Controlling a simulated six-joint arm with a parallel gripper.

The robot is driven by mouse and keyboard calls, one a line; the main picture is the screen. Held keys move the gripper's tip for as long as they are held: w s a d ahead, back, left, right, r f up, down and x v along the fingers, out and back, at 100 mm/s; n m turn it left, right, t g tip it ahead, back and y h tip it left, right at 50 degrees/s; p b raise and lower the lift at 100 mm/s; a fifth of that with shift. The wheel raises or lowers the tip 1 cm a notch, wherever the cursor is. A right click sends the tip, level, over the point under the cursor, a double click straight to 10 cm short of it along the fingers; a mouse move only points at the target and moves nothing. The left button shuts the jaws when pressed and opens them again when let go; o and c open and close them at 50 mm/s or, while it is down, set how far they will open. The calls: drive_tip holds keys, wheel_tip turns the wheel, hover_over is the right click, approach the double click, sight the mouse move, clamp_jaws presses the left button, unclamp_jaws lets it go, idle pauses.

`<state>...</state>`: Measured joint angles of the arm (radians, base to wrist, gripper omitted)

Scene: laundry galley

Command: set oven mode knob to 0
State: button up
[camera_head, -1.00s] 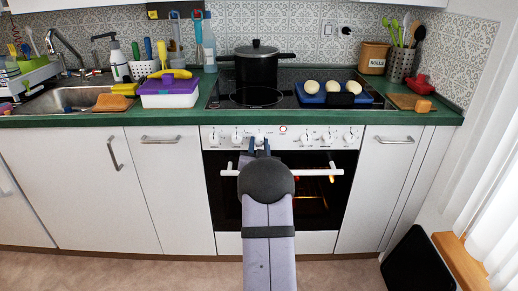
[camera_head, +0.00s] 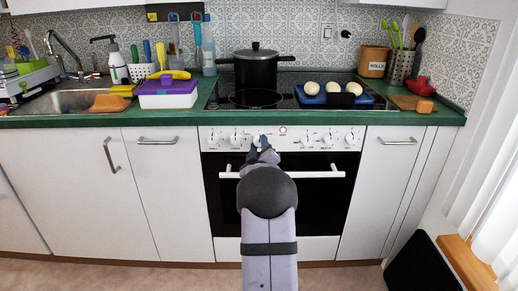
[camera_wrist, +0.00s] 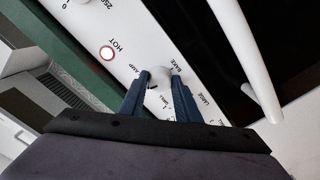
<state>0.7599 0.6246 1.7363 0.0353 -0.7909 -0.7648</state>
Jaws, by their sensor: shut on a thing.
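The oven mode knob (camera_head: 257,138) is a white knob on the white control panel (camera_head: 270,132), left of the red-ringed HOT light. In the wrist view the knob (camera_wrist: 159,76) sits between the two blue fingers of my gripper (camera_wrist: 160,82), with LAMP, BAKE and LARGE printed around it. My gripper (camera_head: 263,144) is shut on this knob, and its jaws are tilted in the head view. The fingers cover part of the dial, so I cannot tell exactly where the knob points. The oven window (camera_head: 225,205) is dark.
The white oven handle bar (camera_head: 318,174) runs just below the panel, close to my gripper; it also shows in the wrist view (camera_wrist: 262,75). Other white knobs (camera_head: 307,140) stand on both sides. A black pot (camera_head: 256,70) and blue tray (camera_head: 336,101) are on the hob above.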

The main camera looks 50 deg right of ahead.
drive_tip(key=shift+f+n+b, duration=0.1)
drive_tip(key=shift+n+b, duration=0.2)
drive_tip(key=shift+n, duration=1)
drive_tip(key=o, duration=1)
drive_tip(key=shift+o, duration=0.2)
drive_tip(key=v, duration=0.7)
drive_tip(key=shift+s, duration=0.2)
drive_tip(key=shift+a, duration=0.15)
